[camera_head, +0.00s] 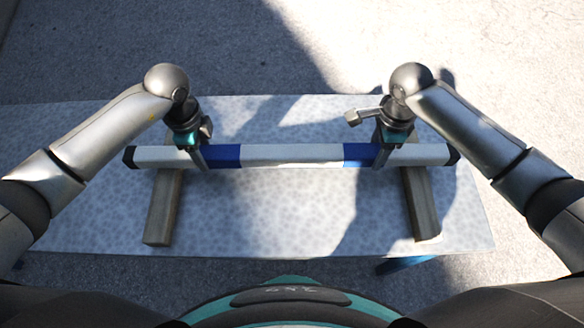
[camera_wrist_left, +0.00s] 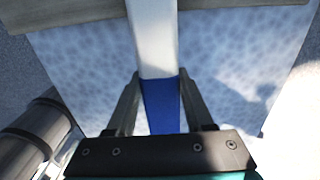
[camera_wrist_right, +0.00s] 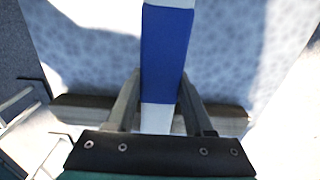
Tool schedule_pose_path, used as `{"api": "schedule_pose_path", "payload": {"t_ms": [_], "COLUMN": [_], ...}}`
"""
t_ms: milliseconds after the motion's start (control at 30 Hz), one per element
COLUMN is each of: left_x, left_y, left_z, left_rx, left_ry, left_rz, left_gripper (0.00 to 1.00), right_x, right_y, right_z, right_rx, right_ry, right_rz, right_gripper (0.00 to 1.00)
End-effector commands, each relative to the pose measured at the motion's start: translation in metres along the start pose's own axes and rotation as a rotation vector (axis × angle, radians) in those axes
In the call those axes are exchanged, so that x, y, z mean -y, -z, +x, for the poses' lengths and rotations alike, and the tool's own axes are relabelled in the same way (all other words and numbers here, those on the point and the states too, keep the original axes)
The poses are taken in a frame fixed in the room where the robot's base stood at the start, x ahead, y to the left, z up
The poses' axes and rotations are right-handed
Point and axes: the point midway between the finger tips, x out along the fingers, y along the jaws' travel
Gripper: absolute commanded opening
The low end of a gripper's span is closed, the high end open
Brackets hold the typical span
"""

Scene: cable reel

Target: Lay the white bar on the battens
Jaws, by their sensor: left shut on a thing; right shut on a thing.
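The white bar (camera_head: 290,153) has blue bands and black end caps. It lies left to right across both wooden battens, the left one (camera_head: 162,210) and the right one (camera_head: 421,205), with its ends beyond them. I cannot tell whether it touches them or hangs just above. My left gripper (camera_head: 198,158) is shut on the bar at the left blue band, right of the left batten. My right gripper (camera_head: 383,156) is shut on it near the right blue band, left of the right batten. The bar also shows between the fingers in the left wrist view (camera_wrist_left: 155,40) and right wrist view (camera_wrist_right: 166,45).
The battens lie on a pale speckled table (camera_head: 290,220), which is clear between them. Shadows fall across it. A blue part (camera_head: 405,263) shows below the table's near edge. Grey ground (camera_head: 130,50) lies beyond the table.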

Motion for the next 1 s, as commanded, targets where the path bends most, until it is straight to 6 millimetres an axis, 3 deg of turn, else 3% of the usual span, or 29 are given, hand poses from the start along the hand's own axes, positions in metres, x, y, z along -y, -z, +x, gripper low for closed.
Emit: {"api": "schedule_pose_path", "payload": {"t_ms": [33,67,300,667,767,1000], "left_x": [0.001,0.000,0.000,0.001,0.001,0.002], "left_y": [-0.001,-0.001,-0.001,0.000,0.000,0.000], "left_z": [0.003,0.003,0.002,-0.004,-0.018,-0.070], "left_rx": [0.002,0.003,0.001,-0.001,-0.001,0.000], "left_ry": [0.003,0.000,0.000,0.003,0.004,0.006], "left_rz": [-0.002,-0.001,-0.001,0.000,0.001,0.001], "left_gripper": [0.00,0.53,0.80,0.82,0.82,0.82], "right_x": [0.001,0.000,0.000,0.000,0.000,0.000], "right_y": [0.001,0.002,0.001,0.000,0.000,0.000], "right_z": [0.003,0.004,0.002,0.002,0.002,0.002], "right_rx": [-0.003,-0.004,-0.002,0.000,0.000,0.000], "right_ry": [0.002,-0.001,0.000,0.000,0.000,0.000], "right_rz": [0.002,0.002,0.001,0.000,0.000,0.000], "right_gripper": [0.00,0.53,0.80,0.82,0.82,0.82]}}
